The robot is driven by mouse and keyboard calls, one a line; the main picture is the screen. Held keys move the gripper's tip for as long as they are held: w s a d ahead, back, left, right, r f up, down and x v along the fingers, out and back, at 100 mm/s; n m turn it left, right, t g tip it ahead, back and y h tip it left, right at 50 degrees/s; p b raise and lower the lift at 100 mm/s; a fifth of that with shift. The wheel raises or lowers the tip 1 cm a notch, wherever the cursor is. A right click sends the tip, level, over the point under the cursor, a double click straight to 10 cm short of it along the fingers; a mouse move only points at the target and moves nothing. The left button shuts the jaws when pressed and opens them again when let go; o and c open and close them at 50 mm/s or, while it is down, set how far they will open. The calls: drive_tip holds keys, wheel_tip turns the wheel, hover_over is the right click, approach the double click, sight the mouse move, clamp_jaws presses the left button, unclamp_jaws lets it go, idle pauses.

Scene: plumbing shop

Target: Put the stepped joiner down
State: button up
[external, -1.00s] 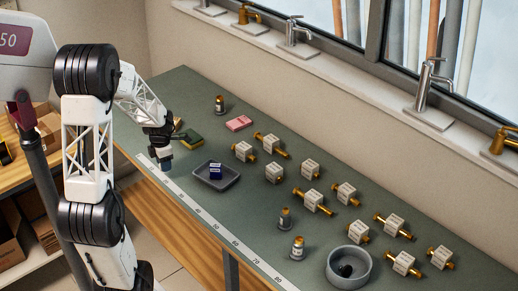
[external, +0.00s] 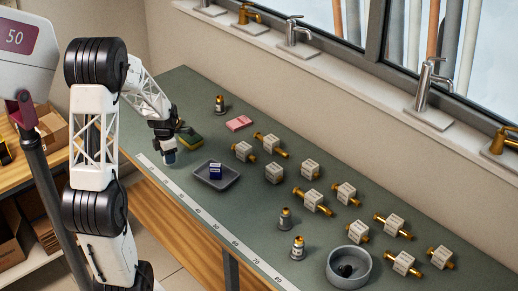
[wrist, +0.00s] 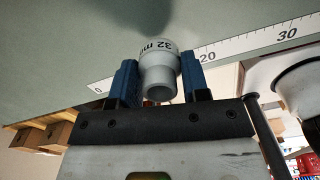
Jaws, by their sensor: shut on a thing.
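The stepped joiner is a short grey fitting (wrist: 158,68) with a wider end marked "32 m…" and a narrower open end. In the wrist view it sits between the two blue fingers of my gripper (wrist: 160,82), which is shut on it. In the external view my gripper (external: 167,148) points down over the left part of the green bench, beside the measuring strip. The joiner is small there and mostly hidden by the fingers. I cannot tell whether it touches the bench.
A green and yellow sponge (external: 190,138) lies just right of my gripper. A dark tray (external: 216,175) holds a blue box. The measuring strip (external: 200,210) runs along the front edge.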

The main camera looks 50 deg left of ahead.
drive_tip(key=shift+f, duration=1.5)
drive_tip(key=shift+f, duration=0.15)
drive_tip(key=o, duration=0.9)
wheel_tip(320, 180, up, 12)
drive_tip(key=shift+r, duration=0.15)
